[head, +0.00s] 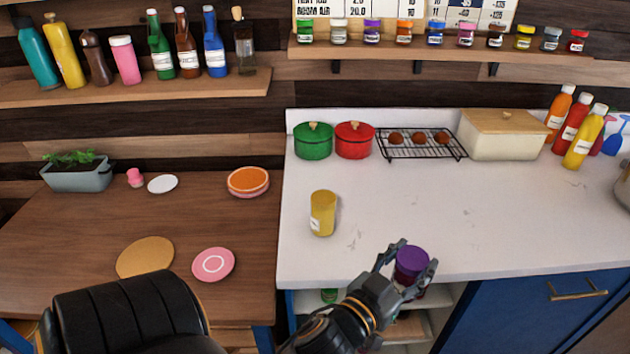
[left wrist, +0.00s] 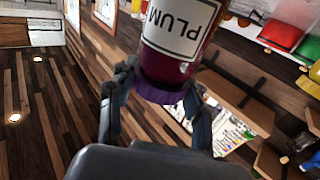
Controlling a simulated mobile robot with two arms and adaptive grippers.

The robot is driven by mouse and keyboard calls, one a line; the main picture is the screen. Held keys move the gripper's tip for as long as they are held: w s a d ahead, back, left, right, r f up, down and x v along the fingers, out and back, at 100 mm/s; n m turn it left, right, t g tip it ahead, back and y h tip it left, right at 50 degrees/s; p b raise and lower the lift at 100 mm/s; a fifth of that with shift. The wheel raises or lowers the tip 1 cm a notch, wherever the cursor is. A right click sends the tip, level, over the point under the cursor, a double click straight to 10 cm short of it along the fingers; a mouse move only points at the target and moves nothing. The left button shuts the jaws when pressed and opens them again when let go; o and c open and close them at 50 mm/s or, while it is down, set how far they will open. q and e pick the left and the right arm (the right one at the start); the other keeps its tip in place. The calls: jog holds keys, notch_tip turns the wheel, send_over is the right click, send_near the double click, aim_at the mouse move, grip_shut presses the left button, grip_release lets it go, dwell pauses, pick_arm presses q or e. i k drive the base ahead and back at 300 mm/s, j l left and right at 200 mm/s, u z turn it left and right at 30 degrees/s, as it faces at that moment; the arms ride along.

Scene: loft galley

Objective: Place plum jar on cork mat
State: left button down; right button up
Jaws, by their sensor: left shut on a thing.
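My left gripper (head: 412,260) is shut on the plum jar (head: 411,266), just in front of the white counter's front edge. The jar has a purple lid facing up. In the left wrist view the jar (left wrist: 178,35) shows dark purple contents and a white label reading "PLUM", with the fingers on either side near its lid. The cork mat (head: 145,257) is a round tan disc lying flat on the wooden table at left, well to the left of the gripper, with nothing on it. My right gripper is not in view.
A yellow jar (head: 323,213) stands on the counter (head: 420,215) near its left side. A pink coaster (head: 213,264) lies right of the mat. A dark padded chair back (head: 125,315) rises in front of the table (head: 75,225). Pots, a rack and bottles line the counter's back.

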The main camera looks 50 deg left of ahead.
aim_at(144, 257)
jog(key=j+u, duration=0.1)
jog(key=u, duration=0.65)
jog(key=j+u, duration=0.15)
jog(key=u, duration=0.25)
jog(key=j, duration=0.6)
jog(key=i+j, duration=0.1)
jog(key=j, duration=0.5)
